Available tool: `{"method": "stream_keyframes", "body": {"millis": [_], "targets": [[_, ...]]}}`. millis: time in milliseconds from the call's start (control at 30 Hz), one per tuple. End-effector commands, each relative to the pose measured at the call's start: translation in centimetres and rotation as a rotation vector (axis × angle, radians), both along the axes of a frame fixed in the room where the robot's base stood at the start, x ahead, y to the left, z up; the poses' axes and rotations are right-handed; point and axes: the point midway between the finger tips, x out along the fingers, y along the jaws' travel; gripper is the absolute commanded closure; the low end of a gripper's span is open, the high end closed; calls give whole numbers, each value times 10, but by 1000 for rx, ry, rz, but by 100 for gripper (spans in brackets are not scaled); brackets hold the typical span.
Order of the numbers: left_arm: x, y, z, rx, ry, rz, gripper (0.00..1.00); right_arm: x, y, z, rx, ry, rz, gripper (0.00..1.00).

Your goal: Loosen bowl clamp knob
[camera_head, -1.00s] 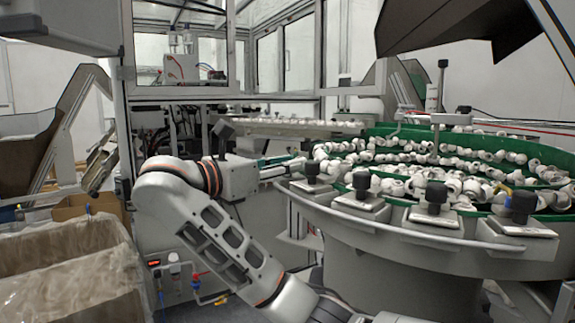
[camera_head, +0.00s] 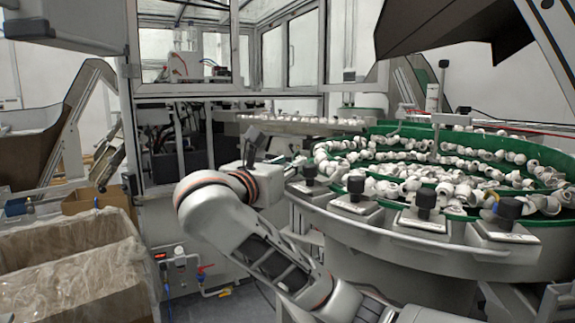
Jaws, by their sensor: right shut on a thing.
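The large round feeder bowl (camera_head: 455,262) stands at the right, its green inner wall around many white caps. Several black clamp knobs sit on metal clamp plates along its near rim: one at the left (camera_head: 310,171), one beside it (camera_head: 355,184), and others further right (camera_head: 427,203) (camera_head: 508,210). My right arm comes in from the bottom right and bends back toward the rim. My right gripper (camera_head: 298,168) is at the leftmost visible knob, shut on it; its fingers are small and partly hidden by my wrist. My left gripper is not in view.
A framed glass-walled machine (camera_head: 190,90) stands behind. Bins lined with clear plastic (camera_head: 70,270) and a cardboard box (camera_head: 95,200) are at the left. A dark hopper (camera_head: 455,25) hangs over the bowl. Valves and hoses (camera_head: 185,260) are low beside my arm.

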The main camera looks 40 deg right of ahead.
Motion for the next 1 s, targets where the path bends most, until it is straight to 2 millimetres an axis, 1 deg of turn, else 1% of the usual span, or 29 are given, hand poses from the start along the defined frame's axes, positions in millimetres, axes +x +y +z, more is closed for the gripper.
{"method": "stream_keyframes", "body": {"millis": [167, 200, 267, 667, 767, 867, 1000], "targets": [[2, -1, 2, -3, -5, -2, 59, 0, 0, 0, -2, 1, -2, 98], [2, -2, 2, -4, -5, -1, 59, 0, 0, 0, -2, 1, -2, 74], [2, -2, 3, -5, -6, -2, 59, 0, 0, 0, -2, 1, -3, 59], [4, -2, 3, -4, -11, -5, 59, 0, 2, 0, 0, 0, -1, 59], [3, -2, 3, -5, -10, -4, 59, -2, 9, -1, 1, -1, 1, 59], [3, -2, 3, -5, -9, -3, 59, -7, 21, -1, 2, 0, 3, 59], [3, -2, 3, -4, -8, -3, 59, -16, 42, -1, 4, 1, 4, 59]]}}
